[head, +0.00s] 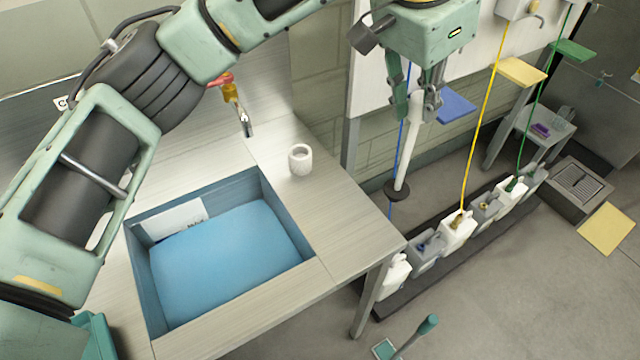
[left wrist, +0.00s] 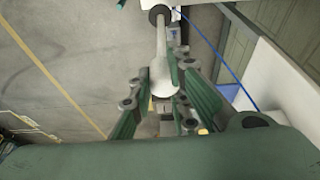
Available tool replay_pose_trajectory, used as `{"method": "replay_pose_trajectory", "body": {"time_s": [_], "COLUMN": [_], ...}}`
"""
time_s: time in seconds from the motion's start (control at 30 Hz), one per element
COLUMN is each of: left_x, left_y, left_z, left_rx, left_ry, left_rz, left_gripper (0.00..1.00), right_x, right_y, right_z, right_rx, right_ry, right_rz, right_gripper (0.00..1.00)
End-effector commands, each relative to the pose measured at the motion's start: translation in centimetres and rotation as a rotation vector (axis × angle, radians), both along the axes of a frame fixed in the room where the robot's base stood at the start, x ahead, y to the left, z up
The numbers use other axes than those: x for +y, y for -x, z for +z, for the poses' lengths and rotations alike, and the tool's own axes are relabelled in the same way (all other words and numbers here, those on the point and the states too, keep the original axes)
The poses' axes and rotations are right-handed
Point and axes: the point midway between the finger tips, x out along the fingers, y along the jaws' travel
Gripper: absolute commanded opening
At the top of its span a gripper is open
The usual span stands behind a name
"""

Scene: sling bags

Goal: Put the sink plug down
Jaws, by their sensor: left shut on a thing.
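The sink plug (head: 407,150) is a long white rod with a dark round disc at its lower end. My left gripper (head: 415,103) is shut on the upper part of the rod and holds it tilted slightly, disc down, to the right of the sink counter. The plug also shows in the left wrist view (left wrist: 161,50), between the fingers of my left gripper (left wrist: 160,88), with its dark disc at the far end. The plug hangs in the air in front of the wall, apart from the counter. My right gripper is not in view.
The sink (head: 225,262) holds blue water and a white card. A white cup (head: 300,159) stands on the counter (head: 345,205) beside it. Several containers stand in a row on a dark strip (head: 400,298) on the floor, with colored cords hanging above. Bare counter lies right of the cup.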

Motion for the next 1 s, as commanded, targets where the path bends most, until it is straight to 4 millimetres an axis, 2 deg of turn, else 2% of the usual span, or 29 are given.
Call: {"method": "replay_pose_trajectory", "body": {"time_s": [0.17,0.4,0.6,0.8,1.0], "left_x": [2.2,7.7,10.6,11.3,11.2], "left_y": [-0.9,-2.1,-2.7,-2.8,-2.8], "left_z": [-1.4,-4.7,-6.6,-8.0,-10.7], "left_rx": [0.002,0.003,0.001,0.003,0.002], "left_ry": [-0.003,-0.004,-0.003,-0.004,-0.002], "left_rz": [0.002,0.003,0.002,-0.001,-0.002], "left_gripper": [0.0,0.0,0.0,0.0,0.0], "right_x": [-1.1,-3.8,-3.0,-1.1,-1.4], "right_y": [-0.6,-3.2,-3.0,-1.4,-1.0], "right_z": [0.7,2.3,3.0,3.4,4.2], "right_rx": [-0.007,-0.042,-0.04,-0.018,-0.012], "right_ry": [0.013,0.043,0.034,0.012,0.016], "right_rz": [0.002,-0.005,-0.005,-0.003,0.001], "right_gripper": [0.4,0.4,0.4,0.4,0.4]}}
